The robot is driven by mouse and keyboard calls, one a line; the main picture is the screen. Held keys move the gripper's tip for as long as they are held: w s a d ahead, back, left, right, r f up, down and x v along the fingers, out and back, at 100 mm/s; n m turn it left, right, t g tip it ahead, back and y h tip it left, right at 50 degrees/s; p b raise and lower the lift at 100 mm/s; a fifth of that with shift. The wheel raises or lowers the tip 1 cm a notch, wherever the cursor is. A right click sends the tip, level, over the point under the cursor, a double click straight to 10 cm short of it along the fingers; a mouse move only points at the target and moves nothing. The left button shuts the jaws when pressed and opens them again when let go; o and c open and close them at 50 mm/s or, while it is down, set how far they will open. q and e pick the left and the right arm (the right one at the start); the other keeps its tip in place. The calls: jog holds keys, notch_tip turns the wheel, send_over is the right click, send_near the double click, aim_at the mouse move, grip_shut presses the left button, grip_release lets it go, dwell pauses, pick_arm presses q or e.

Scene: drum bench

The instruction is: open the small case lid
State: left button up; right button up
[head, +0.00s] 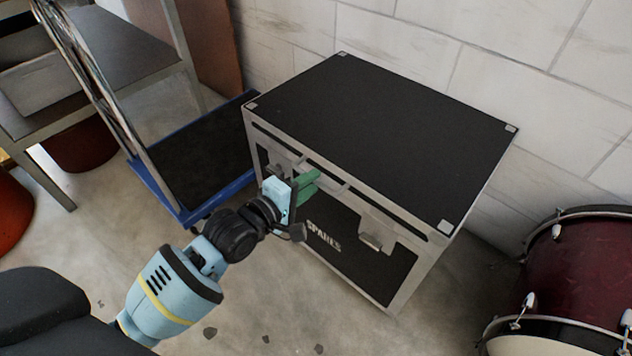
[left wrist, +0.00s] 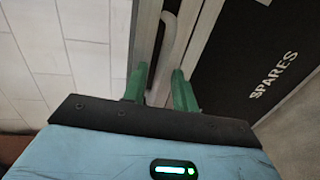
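The small case (head: 340,235) is a black box with silver edges and "SPARES" on its front. Its black lid (head: 390,130) is down. My left gripper (head: 312,183) is at the upper front of the case, just below the lid edge. In the left wrist view its two green fingers (left wrist: 159,85) are apart, with a pale curved handle bar (left wrist: 172,45) showing just beyond and between them. I cannot tell whether either finger touches the bar. A metal latch (head: 375,238) is on the front, right of the lettering. My right gripper is out of view.
A blue-edged cart (head: 195,165) stands just left of the case. A dark red drum (head: 580,265) is at the right. A block wall (head: 480,50) rises close behind the case. The concrete floor in front is mostly clear.

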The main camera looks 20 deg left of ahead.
pick_arm(q)
jog(key=shift+b+x, duration=0.3)
jog(key=shift+x, duration=0.9)
grip_shut()
